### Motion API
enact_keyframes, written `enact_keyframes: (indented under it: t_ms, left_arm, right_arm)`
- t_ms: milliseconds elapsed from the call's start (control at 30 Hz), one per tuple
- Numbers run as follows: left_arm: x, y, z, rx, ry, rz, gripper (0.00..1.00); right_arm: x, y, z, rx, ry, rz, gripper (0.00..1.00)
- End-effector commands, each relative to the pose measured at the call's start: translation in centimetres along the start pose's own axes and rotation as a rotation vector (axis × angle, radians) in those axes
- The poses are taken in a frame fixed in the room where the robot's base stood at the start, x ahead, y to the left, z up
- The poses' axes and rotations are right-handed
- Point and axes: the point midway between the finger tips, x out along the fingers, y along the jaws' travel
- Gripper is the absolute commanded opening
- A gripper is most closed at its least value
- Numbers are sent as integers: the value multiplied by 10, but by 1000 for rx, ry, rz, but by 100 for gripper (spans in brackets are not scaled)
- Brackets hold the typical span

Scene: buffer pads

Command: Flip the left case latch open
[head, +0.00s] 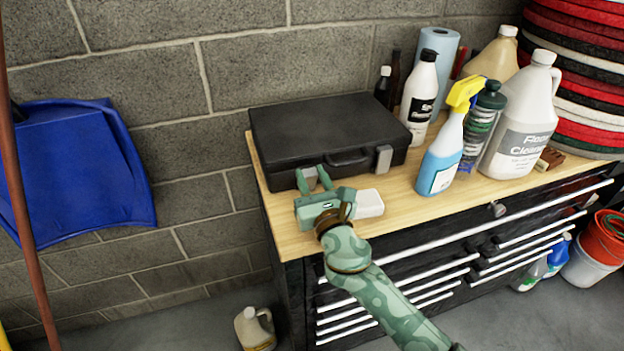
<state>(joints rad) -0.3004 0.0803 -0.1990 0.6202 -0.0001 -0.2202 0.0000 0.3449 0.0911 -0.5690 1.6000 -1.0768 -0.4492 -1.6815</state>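The black case (325,125) lies closed on the wooden bench top (415,197), against the block wall. Its handle (347,159) is at the middle of the front face, and a grey latch (384,158) shows right of it. I cannot tell whether the fingers touch the case. My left gripper is not in view.
A blue spray bottle (441,155), a white bottle (419,98) and a floor cleaner jug (521,125) stand right of the case. Stacked red and black pads (585,85) are at the far right. The bench front has drawers with long handles (430,243).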

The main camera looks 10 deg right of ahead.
Motion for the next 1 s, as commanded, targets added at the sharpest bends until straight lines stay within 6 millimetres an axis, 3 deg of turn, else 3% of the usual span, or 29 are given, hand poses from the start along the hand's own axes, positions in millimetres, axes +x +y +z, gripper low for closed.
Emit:
enact_keyframes:
  t_ms: [33,100,467,567,1000]
  left_arm:
    - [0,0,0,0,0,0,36]
    - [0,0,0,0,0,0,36]
    - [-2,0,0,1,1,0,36]
    - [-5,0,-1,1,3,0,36]
    - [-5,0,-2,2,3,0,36]
  right_arm:
    - [0,0,0,0,1,0,42]
    - [0,0,0,0,1,0,53]
    - [-8,0,-1,0,2,0,53]
    - [-25,0,0,1,2,1,53]
    - [-137,0,-2,2,4,1,53]
